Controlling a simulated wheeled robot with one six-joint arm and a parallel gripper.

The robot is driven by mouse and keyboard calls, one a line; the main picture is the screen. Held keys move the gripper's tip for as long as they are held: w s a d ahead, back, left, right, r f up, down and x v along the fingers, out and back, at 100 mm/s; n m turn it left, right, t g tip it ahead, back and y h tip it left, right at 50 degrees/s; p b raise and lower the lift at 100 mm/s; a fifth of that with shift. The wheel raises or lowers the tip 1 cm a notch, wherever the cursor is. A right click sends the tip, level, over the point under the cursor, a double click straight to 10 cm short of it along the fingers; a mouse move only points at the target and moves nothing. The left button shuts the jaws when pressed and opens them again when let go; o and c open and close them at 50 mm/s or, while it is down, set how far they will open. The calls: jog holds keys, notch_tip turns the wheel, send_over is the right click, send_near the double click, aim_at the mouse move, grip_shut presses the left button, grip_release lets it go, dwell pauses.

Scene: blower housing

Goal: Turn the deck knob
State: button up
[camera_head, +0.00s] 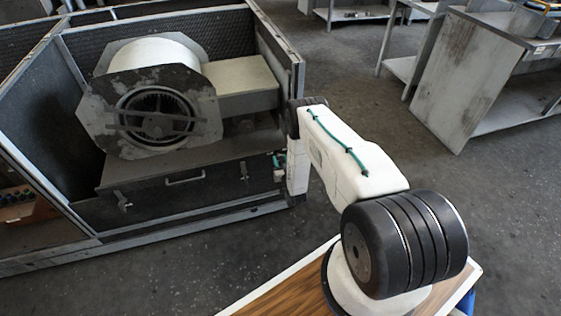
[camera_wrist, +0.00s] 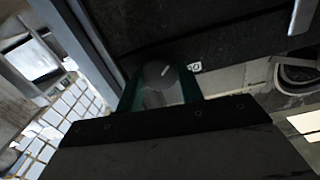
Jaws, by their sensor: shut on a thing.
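The deck knob (camera_wrist: 157,76) is a grey round knob with a light pointer line on its face. It shows in the wrist view on a dark panel, beside a small white label (camera_wrist: 193,67). My gripper (camera_wrist: 160,88) has its teal fingers on both sides of the knob and is shut on it. In the head view my gripper (camera_head: 278,161) is at the right front of the blower housing (camera_head: 297,75), by the deck (camera_head: 150,174). The knob cannot be made out there, as it is small and behind the gripper and arm.
The blower drum (camera_head: 155,54) with its octagonal plate stands on the deck inside the housing. A handle (camera_head: 186,179) sticks out from the deck's front. Grey workbenches (camera_head: 466,80) stand at the right. The floor (camera_head: 340,70) between them is clear.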

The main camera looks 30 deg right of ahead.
jog(key=m, duration=0.4)
jog(key=shift+m, duration=0.3)
jog(key=m, duration=0.3)
jog(key=shift+m, duration=0.4)
jog(key=m, duration=0.4)
jog(key=shift+f, duration=0.1)
jog(key=shift+d+m, duration=0.1)
jog(key=shift+m, duration=2)
jog(key=shift+s, duration=0.1)
jog(key=o, duration=1)
